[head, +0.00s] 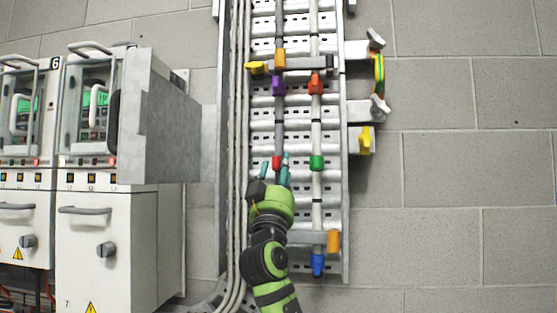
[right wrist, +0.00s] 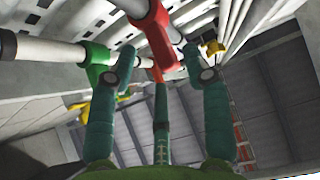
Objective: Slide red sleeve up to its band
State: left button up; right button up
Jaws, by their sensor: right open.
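A red sleeve (head: 277,163) sits on the left of two upright pipes on the metal tray, and it also shows large in the right wrist view (right wrist: 160,38). My right gripper (head: 286,168) is at the sleeve's lower end in the head view. In the right wrist view its teal fingers (right wrist: 160,75) stand spread apart, with the red sleeve just beyond and between their tips. I see no clear grip on it. I cannot make out the sleeve's band for certain. My left gripper is not in view.
A green sleeve (head: 316,162) is on the right pipe, close to the right gripper. A blue piece (head: 318,264) is low on the right pipe. A grey cabinet door (head: 160,120) stands out at left.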

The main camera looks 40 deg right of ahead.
jog(key=shift+w+d+r, duration=0.25)
jog(key=shift+w+r, duration=0.05)
jog(key=shift+r, duration=0.2)
jog(key=shift+w+d, duration=0.15)
jog(key=shift+w, duration=0.1)
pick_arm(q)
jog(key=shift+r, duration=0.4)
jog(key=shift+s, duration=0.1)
pick_arm(e)
grip_shut()
notch_tip(320, 180, up, 8)
jog(key=p, duration=0.4)
jog(key=shift+p, duration=0.4)
jog(key=shift+r, duration=0.25)
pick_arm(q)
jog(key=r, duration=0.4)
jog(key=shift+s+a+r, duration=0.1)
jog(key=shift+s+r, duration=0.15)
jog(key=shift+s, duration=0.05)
pick_arm(e)
jog(key=shift+s+r, duration=0.15)
jog(key=shift+s, duration=0.1)
